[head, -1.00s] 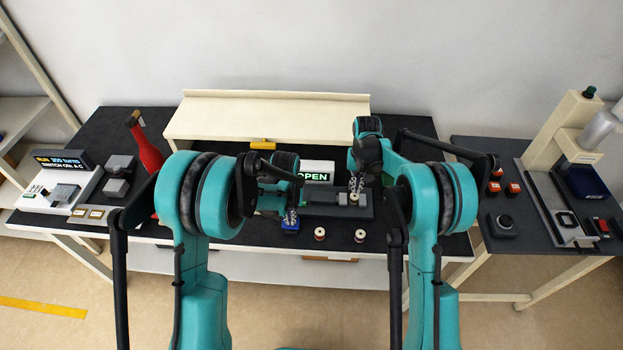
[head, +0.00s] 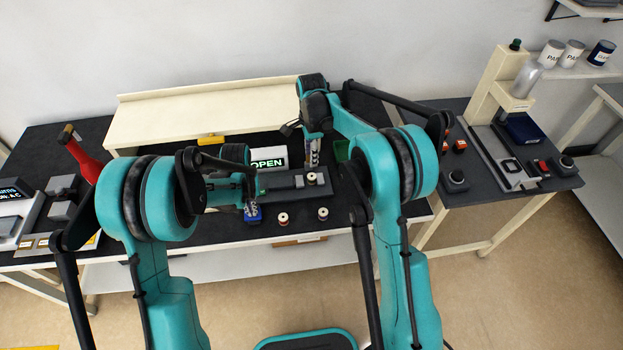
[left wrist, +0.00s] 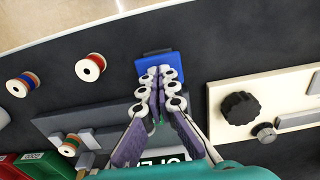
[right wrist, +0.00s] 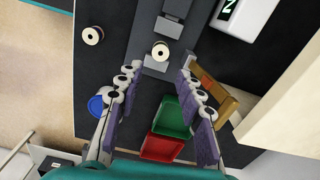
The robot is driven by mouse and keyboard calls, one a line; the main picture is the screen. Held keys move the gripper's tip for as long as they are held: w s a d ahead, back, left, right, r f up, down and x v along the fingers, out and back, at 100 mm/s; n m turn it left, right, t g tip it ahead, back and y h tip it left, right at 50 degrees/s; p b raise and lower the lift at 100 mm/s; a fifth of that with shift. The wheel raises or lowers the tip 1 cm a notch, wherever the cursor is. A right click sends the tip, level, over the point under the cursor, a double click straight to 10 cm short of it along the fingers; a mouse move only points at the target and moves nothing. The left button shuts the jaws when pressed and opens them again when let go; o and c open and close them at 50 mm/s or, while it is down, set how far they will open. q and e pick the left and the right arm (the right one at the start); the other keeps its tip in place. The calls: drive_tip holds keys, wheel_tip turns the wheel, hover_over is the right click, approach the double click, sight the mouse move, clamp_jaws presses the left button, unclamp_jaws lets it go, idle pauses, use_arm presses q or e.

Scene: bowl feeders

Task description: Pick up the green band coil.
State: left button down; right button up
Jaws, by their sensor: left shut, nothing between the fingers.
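A small coil (head: 311,178) with a pale top stands on the grey fixture. My right gripper (head: 313,163) hangs just behind that coil, fingers pointing down. In the right wrist view its fingers (right wrist: 160,88) are apart with nothing between them. My left gripper (left wrist: 158,75) is shut and empty over a blue block (left wrist: 150,64), left of the coil; whether it touches the block I cannot tell.
Two other coils stand in front of the fixture, a red one (left wrist: 90,67) and a blue-banded one (left wrist: 22,84). A green tray (right wrist: 175,115) and a red tray (right wrist: 160,147) lie near my right gripper. An OPEN sign (head: 267,163) stands behind the fixture.

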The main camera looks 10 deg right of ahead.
sight(312, 176)
drive_tip(key=shift+m, duration=0.7)
wheel_tip(312, 176, down, 12)
drive_tip(key=shift+d+r, duration=0.1)
drive_tip(key=shift+r, duration=0.1)
clamp_jaws()
